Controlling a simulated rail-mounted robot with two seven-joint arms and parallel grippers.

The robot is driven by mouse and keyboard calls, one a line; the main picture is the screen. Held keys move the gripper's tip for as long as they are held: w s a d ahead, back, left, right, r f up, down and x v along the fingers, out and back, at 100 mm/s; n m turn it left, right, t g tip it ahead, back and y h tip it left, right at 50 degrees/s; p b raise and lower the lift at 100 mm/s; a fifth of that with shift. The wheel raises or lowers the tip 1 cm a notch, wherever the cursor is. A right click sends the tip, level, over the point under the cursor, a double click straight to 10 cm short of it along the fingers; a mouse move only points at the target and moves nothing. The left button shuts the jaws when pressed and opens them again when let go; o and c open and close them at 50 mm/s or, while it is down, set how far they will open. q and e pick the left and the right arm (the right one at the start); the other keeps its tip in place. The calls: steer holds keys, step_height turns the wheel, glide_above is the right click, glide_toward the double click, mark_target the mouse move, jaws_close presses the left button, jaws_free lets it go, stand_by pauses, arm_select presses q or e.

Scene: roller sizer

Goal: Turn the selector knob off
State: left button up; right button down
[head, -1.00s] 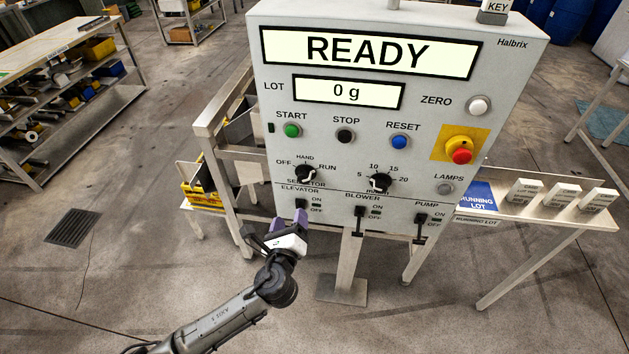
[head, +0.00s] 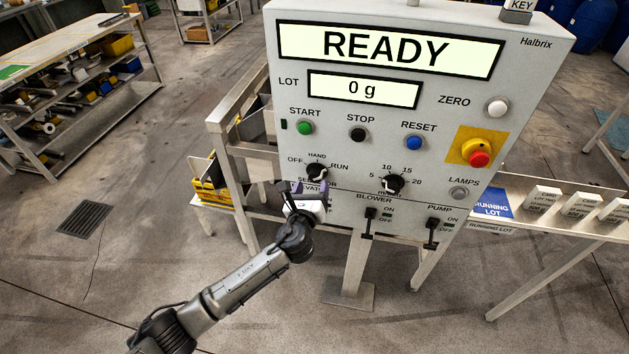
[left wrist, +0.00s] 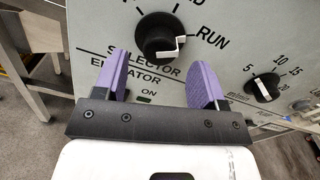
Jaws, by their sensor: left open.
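The selector knob (head: 317,173) is a round black knob on the grey control panel, below the START button. In the left wrist view the knob (left wrist: 157,36) shows a white pointer mark on its right side, toward RUN. My left gripper (head: 309,188) is just below the knob in the head view, in front of the ELEVATOR label, and partly hides the SELECTOR lettering. In the left wrist view its two purple fingers (left wrist: 157,70) are apart and empty, with the knob beyond their tips. I see no contact. My right gripper is not in view.
A second black knob (head: 393,184) sits to the right of the selector. The blower switch (head: 369,222) and pump switch (head: 431,232) are below it. A red emergency button (head: 479,158) is at the panel's right. The display (head: 388,48) reads READY.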

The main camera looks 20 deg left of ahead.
mark_target(314, 179)
arm_select(q)
steer(key=shift+w+a+b, duration=0.15)
steer(key=shift+w+b, duration=0.05)
steer(key=shift+w, duration=0.8)
steer(key=shift+w+a+b, duration=0.15)
steer(key=shift+w, duration=0.8)
steer(key=c, duration=0.9)
